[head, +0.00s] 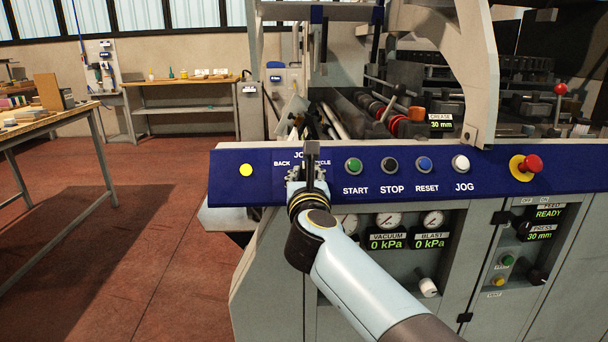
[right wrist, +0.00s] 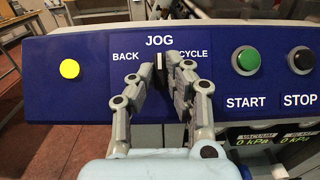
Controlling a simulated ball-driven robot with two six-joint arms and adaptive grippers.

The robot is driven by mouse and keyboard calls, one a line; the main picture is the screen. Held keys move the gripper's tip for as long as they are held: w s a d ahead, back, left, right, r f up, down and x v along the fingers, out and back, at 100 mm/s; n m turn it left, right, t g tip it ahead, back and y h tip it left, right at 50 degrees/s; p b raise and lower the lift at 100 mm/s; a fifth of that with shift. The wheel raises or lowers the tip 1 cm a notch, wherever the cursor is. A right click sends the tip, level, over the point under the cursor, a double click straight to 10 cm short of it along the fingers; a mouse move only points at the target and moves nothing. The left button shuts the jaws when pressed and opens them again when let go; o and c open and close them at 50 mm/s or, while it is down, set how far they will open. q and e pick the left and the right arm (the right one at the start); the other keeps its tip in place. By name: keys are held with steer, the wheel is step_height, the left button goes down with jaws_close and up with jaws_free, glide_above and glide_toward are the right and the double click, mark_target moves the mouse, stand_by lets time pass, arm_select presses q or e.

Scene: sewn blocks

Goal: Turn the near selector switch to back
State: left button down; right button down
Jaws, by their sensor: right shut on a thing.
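The selector switch (right wrist: 159,62) is a small dark knob with a pale line on the blue control panel (head: 222,190). Labels BACK, JOG and CYCLE stand at its left, above it and at its right. Its handle looks about upright, towards JOG. My right gripper (right wrist: 158,74) has its grey fingers on both sides of the knob and is shut on it. In the head view, my right gripper (head: 309,158) reaches up to the panel and hides the knob and part of its labels. My left gripper is in neither view.
A yellow lamp (head: 246,170) is left of the switch. Green START (head: 353,165), black STOP (head: 391,165), blue RESET and white JOG buttons line up to its right. A red emergency knob (head: 530,164) is at the far right. Gauges (head: 388,221) sit below. Open floor lies left.

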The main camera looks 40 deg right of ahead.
steer(key=shift+d+r+n+t+y+p, duration=0.1)
steer(key=shift+r+n+t+y+p, duration=0.15)
steer(key=shift+n+y+p, duration=0.5)
steer(key=n+y+p, duration=0.1)
steer(key=n+p, duration=0.2)
steer(key=n+y+p, duration=0.2)
steer(key=n+p, duration=0.1)
steer(key=n+t+y+p, duration=0.1)
steer(key=n+y+p, duration=0.1)
steer(key=n+p, duration=0.1)
steer(key=shift+s+d+r+y, duration=0.1)
steer(key=shift+d+r+y, duration=0.05)
steer(key=shift+d+y, duration=0.15)
steer(key=shift+d+n+g+y+p, duration=0.1)
steer(key=shift+n+g+y+p, duration=0.25)
steer(key=shift+n+y+p, duration=0.85)
steer(key=shift+n, duration=0.35)
steer(key=shift+f, duration=0.2)
steer(key=c, duration=1.4)
jaws_free()
steer(key=shift+o, duration=0.3)
